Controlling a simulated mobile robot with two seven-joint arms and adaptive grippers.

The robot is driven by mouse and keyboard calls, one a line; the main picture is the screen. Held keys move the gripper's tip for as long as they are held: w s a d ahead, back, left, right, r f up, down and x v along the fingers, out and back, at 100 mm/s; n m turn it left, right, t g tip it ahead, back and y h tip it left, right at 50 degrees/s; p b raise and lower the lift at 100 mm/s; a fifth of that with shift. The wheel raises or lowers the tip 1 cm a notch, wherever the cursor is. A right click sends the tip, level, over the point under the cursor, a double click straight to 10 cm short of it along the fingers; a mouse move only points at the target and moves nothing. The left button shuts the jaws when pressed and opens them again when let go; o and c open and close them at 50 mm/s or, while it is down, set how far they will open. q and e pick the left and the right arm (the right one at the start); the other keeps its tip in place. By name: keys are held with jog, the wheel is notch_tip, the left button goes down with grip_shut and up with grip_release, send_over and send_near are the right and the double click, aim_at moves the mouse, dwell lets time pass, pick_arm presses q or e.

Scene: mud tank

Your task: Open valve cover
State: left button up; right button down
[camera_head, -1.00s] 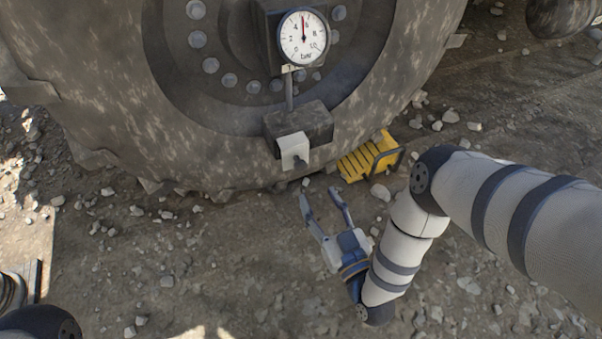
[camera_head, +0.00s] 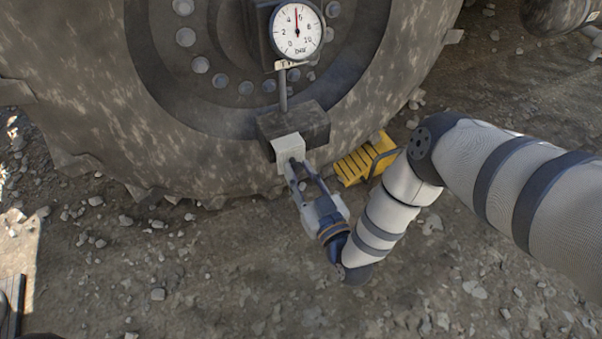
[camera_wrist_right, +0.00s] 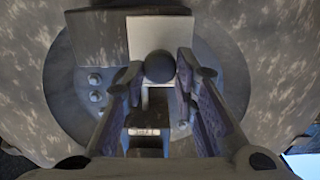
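The valve cover appears to be the light grey bent plate (camera_head: 287,149) on the front of a dark box (camera_head: 306,127) below the pressure gauge. It looks closed. In the right wrist view the plate (camera_wrist_right: 160,32) has a dark round knob (camera_wrist_right: 160,67) at its edge. My right gripper (camera_head: 299,168) is at the plate's lower edge, pointing up at it. The knob is mostly hidden by the fingers in the head view. My left gripper is not in view.
A round bar gauge (camera_head: 297,31) sits above the box on a thin stem. Behind is a big muddy wheel (camera_head: 110,90) with several bolts. A yellow ribbed block (camera_head: 362,160) lies right of my gripper by the wheel. The stony ground (camera_head: 190,270) in front is clear.

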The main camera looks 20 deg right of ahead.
jog(key=d+p, duration=0.1)
jog(key=d, duration=0.7)
jog(key=shift+d, duration=0.35)
jog(key=shift+w, duration=0.1)
jog(key=c, duration=1.3)
grip_release()
jog(key=s, duration=1.2)
jog(key=shift+d, duration=0.15)
